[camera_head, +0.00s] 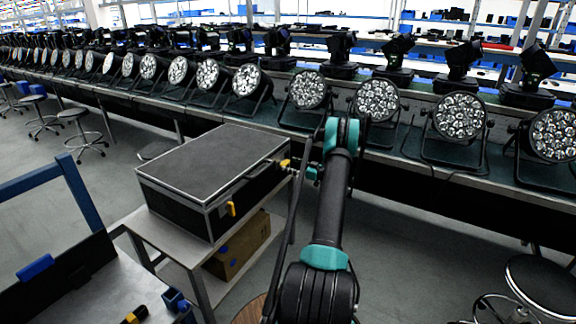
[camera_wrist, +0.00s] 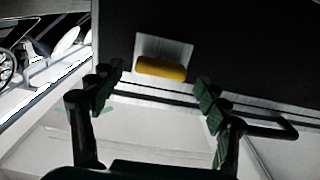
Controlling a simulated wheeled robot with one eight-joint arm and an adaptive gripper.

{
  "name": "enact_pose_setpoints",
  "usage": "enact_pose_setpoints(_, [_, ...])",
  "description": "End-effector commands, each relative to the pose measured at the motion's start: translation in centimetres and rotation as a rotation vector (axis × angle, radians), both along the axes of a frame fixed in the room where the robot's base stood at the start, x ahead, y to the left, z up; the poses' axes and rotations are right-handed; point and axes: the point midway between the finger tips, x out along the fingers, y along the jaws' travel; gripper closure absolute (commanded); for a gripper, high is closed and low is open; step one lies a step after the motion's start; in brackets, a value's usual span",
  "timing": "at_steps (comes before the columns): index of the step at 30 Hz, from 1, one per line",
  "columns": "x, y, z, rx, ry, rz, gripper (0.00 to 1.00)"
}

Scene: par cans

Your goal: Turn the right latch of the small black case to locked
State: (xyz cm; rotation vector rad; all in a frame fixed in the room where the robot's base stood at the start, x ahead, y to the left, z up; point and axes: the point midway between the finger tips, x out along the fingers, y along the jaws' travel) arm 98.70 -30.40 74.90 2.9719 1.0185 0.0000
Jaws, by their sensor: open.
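The small black case (camera_head: 212,164) with silver edges stands shut on a grey table in the head view. Its right latch (camera_head: 284,163) is yellow and sits near the far right end of the front face, partly behind my gripper. In the wrist view the yellow latch handle (camera_wrist: 160,69) lies crosswise on a pale plate. The left latch (camera_head: 231,208) is yellow and looks upright in the head view. My gripper (camera_head: 297,168) is at the right latch. In the wrist view my gripper (camera_wrist: 160,97) is open and empty, its dark fingers spread to either side of the handle, apart from it.
The table (camera_head: 152,228) carries the case, with a brown box (camera_head: 240,248) on its lower shelf. A long bench with par cans (camera_head: 378,100) runs behind. A stool (camera_head: 541,285) stands at the lower right.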

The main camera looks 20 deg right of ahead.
Motion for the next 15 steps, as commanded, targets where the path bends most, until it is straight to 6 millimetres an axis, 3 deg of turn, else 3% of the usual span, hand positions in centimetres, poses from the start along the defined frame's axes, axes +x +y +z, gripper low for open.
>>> enact_pose_setpoints(6, [1.28, 0.99, 0.01, 0.0, 0.0, 0.0, 0.24])
enact_pose_setpoints(15, [1.4, 1.1, 0.02, 0.0, 0.0, 0.0, 0.24])
